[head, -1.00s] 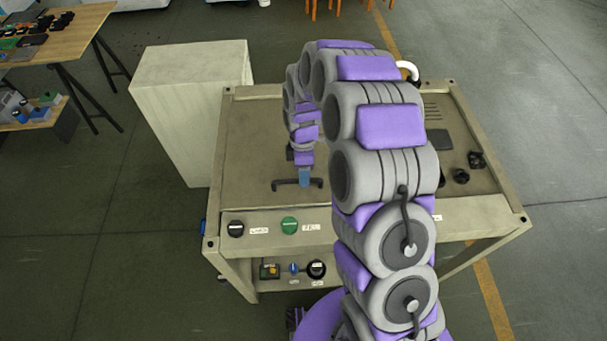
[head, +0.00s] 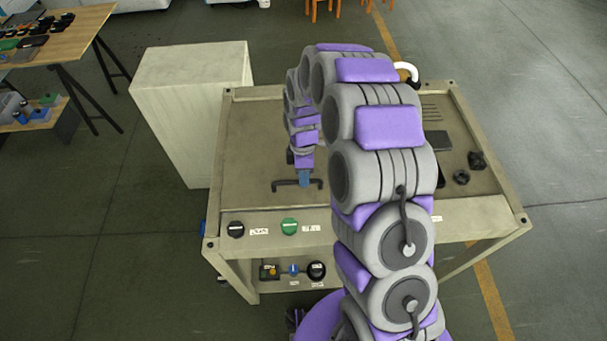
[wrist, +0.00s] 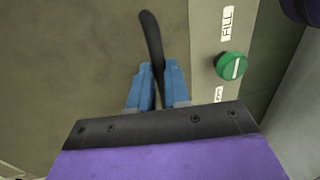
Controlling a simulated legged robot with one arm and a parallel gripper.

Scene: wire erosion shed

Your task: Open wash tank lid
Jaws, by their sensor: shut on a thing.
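The wash tank lid appears to be the flat tan panel (head: 248,140) on top of the beige machine; it lies level in the head view and also shows in the wrist view (wrist: 85,60). A dark bar handle (head: 284,184) sits near its front edge. In the wrist view the handle (wrist: 151,35) runs up from between the blue fingers. My gripper (wrist: 158,82) is shut on the handle, with one finger on each side. In the head view my gripper (head: 305,180) is small, and my arm hides the middle of the top.
The front panel holds a black knob (head: 236,229) and a green knob (head: 290,226), labelled FILL in the wrist view. Small dark parts (head: 461,177) lie on the top at right. A pale cabinet (head: 190,110) stands close at left. Open floor lies at right.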

